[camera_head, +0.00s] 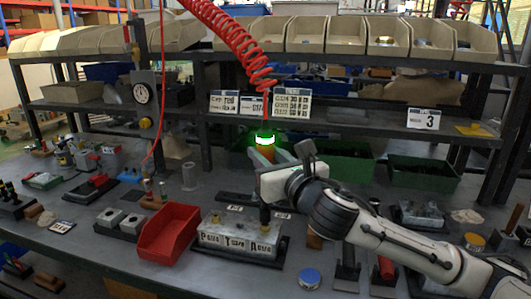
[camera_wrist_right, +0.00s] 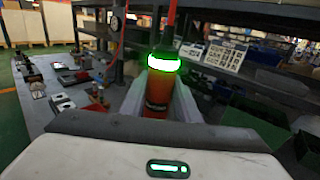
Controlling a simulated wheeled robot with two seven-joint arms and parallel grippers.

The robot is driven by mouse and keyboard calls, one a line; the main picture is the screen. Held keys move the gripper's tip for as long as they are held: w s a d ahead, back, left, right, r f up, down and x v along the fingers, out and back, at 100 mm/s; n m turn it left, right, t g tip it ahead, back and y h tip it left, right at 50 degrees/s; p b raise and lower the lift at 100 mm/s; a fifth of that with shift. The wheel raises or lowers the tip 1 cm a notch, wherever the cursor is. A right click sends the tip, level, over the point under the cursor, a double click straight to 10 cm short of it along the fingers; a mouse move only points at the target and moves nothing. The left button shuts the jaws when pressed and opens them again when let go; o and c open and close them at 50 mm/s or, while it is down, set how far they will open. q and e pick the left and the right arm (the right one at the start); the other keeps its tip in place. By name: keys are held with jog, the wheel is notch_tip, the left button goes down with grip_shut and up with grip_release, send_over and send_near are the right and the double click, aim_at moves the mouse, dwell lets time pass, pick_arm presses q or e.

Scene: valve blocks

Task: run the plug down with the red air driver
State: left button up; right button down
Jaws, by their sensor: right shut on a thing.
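The red air driver (camera_head: 266,152) stands upright with a lit green ring on top, hanging from a red coiled hose (camera_head: 238,38). My right gripper (camera_head: 275,162) is shut around its body. In the right wrist view the orange-red driver (camera_wrist_right: 158,92) stands between the two fingers of my gripper (camera_wrist_right: 158,108). The driver's dark lower end (camera_head: 264,213) shows under the gripper, over the right end of the grey valve block (camera_head: 225,240), which has white port labels. The plug cannot be made out there, and whether the driver touches it is unclear. My left gripper is out of view.
A red bin (camera_head: 168,236) stands close left of the block. A blue round cap (camera_head: 309,278) lies at the front. Green crates (camera_head: 423,174) and a shelf post (camera_head: 337,72) stand behind. Small fixtures crowd the left side of the table.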

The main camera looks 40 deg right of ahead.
jog(key=shift+r+p, duration=0.25)
jog(key=shift+p, duration=0.15)
dwell(0.5)
jog(key=shift+f+b, duration=0.8)
jog(key=shift+f, duration=0.5)
jog(key=shift+r+p, duration=0.1)
jog(key=shift+p, duration=0.35)
dwell(0.7)
jog(key=shift+f, duration=0.4)
dwell(1.1)
jog(key=shift+f+p, duration=0.3)
jog(key=shift+f, duration=0.05)
dwell(1.2)
jog(key=shift+r, duration=0.1)
